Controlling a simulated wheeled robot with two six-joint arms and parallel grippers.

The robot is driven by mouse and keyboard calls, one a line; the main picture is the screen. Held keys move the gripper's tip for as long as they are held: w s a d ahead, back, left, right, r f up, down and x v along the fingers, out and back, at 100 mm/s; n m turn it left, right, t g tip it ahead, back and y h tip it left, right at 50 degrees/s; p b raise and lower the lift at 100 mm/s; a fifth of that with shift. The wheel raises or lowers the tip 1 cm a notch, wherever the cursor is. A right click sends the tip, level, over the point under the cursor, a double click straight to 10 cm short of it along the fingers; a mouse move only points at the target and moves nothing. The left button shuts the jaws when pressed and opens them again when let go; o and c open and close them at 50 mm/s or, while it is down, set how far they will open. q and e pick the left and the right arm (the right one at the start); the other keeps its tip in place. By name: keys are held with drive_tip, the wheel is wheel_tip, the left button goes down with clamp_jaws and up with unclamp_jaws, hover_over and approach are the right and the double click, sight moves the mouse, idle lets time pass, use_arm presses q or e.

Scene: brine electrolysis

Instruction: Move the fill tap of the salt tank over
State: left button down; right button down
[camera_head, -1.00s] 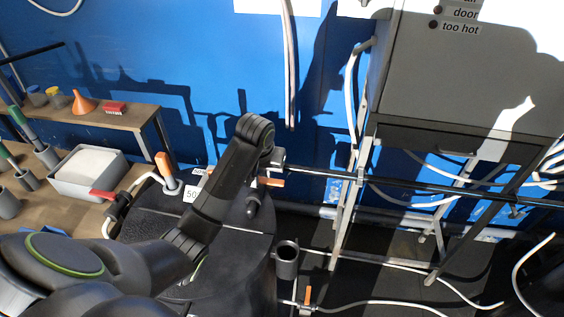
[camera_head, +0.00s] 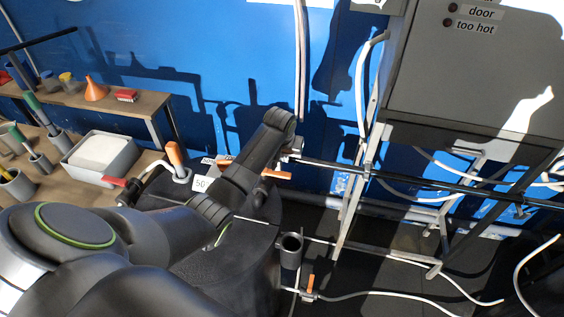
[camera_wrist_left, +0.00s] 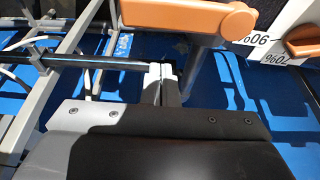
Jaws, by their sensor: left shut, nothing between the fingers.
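The black salt tank (camera_head: 255,275) stands at the lower middle of the head view, partly hidden by my left arm. A tap with an orange lever (camera_head: 276,174) shows at its far side. My left gripper (camera_head: 291,153) is shut and empty beside this lever. In the wrist view its fingertips (camera_wrist_left: 163,72) are just left of the stem; I cannot tell whether they touch it. I cannot tell for certain which tap is the fill tap.
An upright orange handle (camera_head: 175,154) and a red lever (camera_head: 114,182) are left of my arm. A grey cabinet (camera_head: 470,80) on a metal frame stands right, with a dark horizontal pipe (camera_head: 420,180). A bench holds a grey bin (camera_head: 125,172). White hoses cross the floor.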

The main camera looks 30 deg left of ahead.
sight(275, 173)
use_arm(q)
drive_tip(key=s+p, duration=0.1)
drive_tip(key=s, duration=0.1)
drive_tip(key=s+d+p, duration=0.1)
drive_tip(key=s, duration=0.1)
drive_tip(key=shift+r, duration=0.2)
drive_tip(key=shift+w+f, duration=0.1)
drive_tip(key=shift+w, duration=0.05)
